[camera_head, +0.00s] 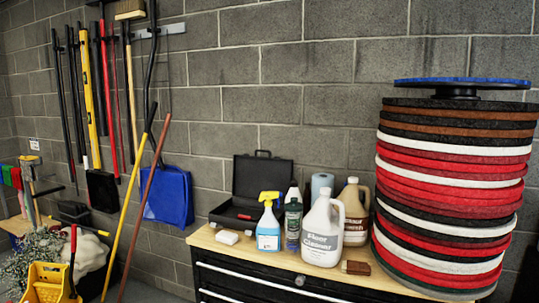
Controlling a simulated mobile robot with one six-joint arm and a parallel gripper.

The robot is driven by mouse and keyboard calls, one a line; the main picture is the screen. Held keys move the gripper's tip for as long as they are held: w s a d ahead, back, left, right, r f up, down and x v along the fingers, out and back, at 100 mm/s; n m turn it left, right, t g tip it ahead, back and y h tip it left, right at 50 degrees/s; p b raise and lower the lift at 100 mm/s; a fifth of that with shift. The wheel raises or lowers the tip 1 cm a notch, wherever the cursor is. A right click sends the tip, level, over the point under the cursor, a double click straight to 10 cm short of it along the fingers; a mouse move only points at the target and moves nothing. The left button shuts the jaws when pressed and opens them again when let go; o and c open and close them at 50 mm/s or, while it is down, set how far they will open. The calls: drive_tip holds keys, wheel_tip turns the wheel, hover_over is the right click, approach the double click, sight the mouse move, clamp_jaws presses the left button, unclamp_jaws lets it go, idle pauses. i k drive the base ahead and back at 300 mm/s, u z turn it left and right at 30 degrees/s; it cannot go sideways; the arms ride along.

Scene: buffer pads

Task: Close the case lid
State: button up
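A black case (236,215) stands at the back left of a wooden-topped black cabinet, against the block wall. Its lid (262,176) is open and raised upright at the back, with a handle on its top edge. The front right part of the case is hidden behind a blue spray bottle (268,222) with a yellow head and a dark green bottle (292,220). My gripper is not in view.
A white jug (322,232), a tan jug (355,210), a blue roll (322,184), a white block (227,237) and a brown block (355,268) crowd the cabinet top (270,256). A tall pad stack (450,190) stands right. Poles and a yellow bucket (52,283) are left.

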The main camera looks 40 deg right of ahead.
sight(253, 175)
drive_tip(key=z, duration=0.35)
drive_tip(key=i, duration=1.6)
drive_tip(key=u, duration=0.35)
